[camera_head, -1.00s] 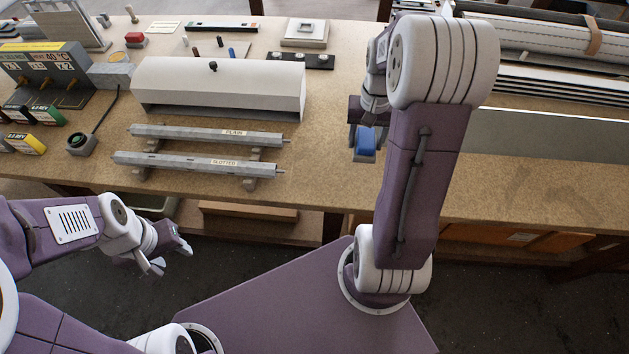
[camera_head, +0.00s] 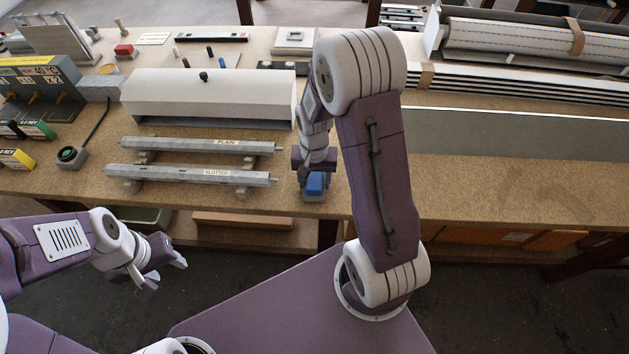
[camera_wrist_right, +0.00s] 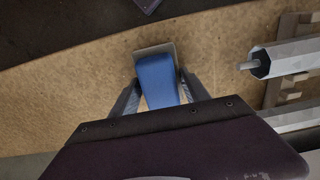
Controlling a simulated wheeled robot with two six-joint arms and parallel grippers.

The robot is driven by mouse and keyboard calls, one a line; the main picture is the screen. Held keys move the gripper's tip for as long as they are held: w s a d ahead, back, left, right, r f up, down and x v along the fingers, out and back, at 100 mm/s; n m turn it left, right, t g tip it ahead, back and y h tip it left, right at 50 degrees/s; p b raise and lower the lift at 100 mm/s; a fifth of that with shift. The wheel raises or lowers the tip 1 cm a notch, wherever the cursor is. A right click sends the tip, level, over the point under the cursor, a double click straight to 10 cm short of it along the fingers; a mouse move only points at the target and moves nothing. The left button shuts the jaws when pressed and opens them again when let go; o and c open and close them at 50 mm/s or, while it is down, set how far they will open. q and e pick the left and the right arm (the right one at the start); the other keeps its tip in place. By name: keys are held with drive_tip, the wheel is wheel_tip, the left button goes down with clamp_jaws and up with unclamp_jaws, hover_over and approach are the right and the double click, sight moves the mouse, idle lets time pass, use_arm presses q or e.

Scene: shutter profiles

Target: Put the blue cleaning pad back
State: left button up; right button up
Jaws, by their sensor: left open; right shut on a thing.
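The blue cleaning pad (camera_head: 315,182) is between the fingers of my right gripper (camera_head: 314,176), near the front edge of the bench, right of the two rollers. In the right wrist view the blue pad (camera_wrist_right: 157,80) is clasped between both fingers, with a grey plate (camera_wrist_right: 155,49) showing at its far end. I cannot tell whether the plate touches the bench. My left gripper (camera_head: 166,276) is open and empty, low in front of the bench.
Two grey rollers, marked PLAIN (camera_head: 200,145) and SLOTTED (camera_head: 190,173), lie on supports left of my right gripper. A long white cover (camera_head: 210,100) stands behind them. A round-topped black device (camera_head: 71,156) sits at left. The bench right of my right arm (camera_head: 480,185) is bare.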

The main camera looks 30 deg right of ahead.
drive_tip(key=shift+w+f, duration=0.1)
drive_tip(key=shift+f, duration=0.25)
drive_tip(key=shift+f, duration=0.15)
drive_tip(key=o, duration=1.3)
